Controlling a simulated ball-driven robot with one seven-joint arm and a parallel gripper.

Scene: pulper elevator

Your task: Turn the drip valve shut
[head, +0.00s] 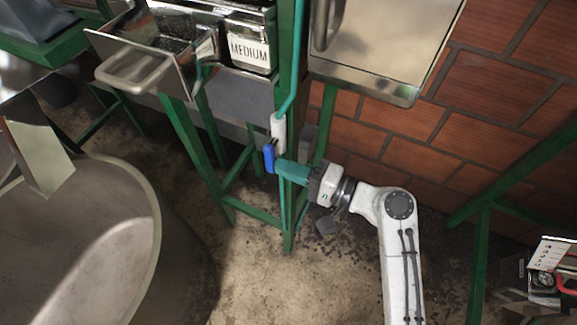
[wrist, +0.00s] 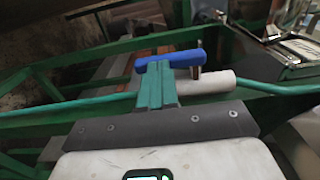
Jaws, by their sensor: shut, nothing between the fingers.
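The drip valve has a blue lever handle (head: 268,158) and a white body (head: 278,130), set on a thin teal pipe (head: 291,100) beside a green post. In the head view the handle hangs down just below and left of the body. My gripper (head: 281,168) reaches in from the right, with its teal fingers together and their tips at the handle. In the wrist view the blue handle (wrist: 172,58) lies across the tips of my gripper (wrist: 156,72), and the white body (wrist: 208,83) is to the right. I cannot tell whether the fingers touch the handle.
Green frame legs (head: 288,215) stand around the valve. A metal chute marked MEDIUM (head: 249,50) and a metal box (head: 375,45) hang above. A large round tub (head: 110,240) fills the lower left. A brick wall (head: 430,130) stands behind. Bare floor (head: 260,285) shows below.

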